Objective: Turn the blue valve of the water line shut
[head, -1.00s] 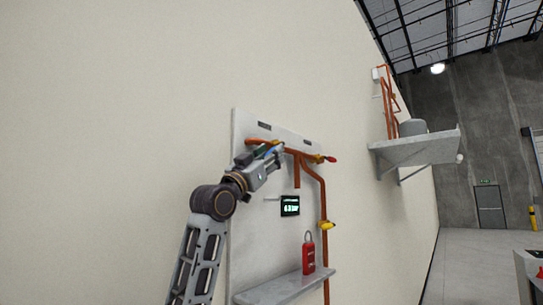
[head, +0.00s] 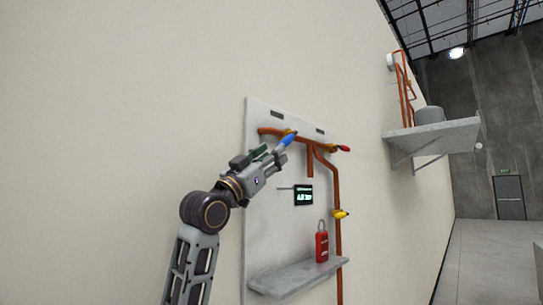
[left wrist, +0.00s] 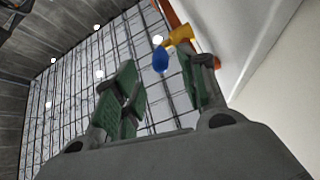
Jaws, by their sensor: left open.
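The blue valve handle (head: 288,141) sits on the copper pipe at the top of the grey wall panel, slanting down and left toward my gripper. My left gripper (head: 279,155) is just below and left of it, with open fingers pointing up at it. In the left wrist view the blue handle (left wrist: 160,60) shows beyond and between the two fingers, with the yellow valve body (left wrist: 180,36) behind it. I cannot tell whether a finger touches the handle. My right gripper is not in view.
A red-handled valve (head: 343,149) is to the right on the pipe, and a yellow-handled valve (head: 341,214) is lower. A small display (head: 303,196), a red padlock-like tag (head: 322,246) and a grey shelf (head: 296,277) are below. Another wall shelf (head: 432,137) is farther right.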

